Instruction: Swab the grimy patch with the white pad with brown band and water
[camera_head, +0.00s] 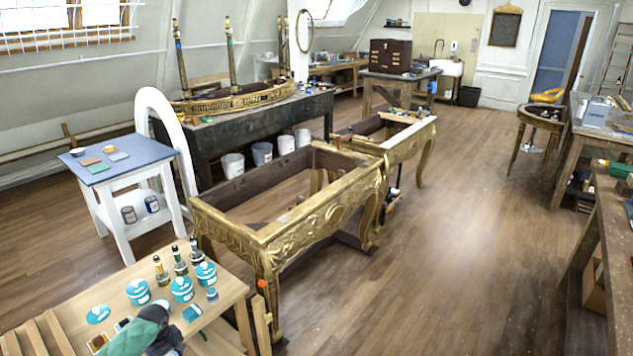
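A gilt console frame (320,222) with carved aprons and no top stands in the middle of the floor. I cannot make out which part of it bears the grimy patch. I cannot pick out a white pad with a brown band for sure. Teal-and-white tubs (182,289) and several small dark-capped bottles (161,270) stand on the light wooden bench at the front left; their labels are too small to read, so I cannot tell which holds water. Neither of my grippers shows clearly in this view.
A white table with a blue-grey top (120,154) stands at the left, with small coloured pieces on it. A dark bench (265,118) behind the console bears another gilt piece. A workbench (608,215) lines the right edge. The wooden floor (450,260) between is clear.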

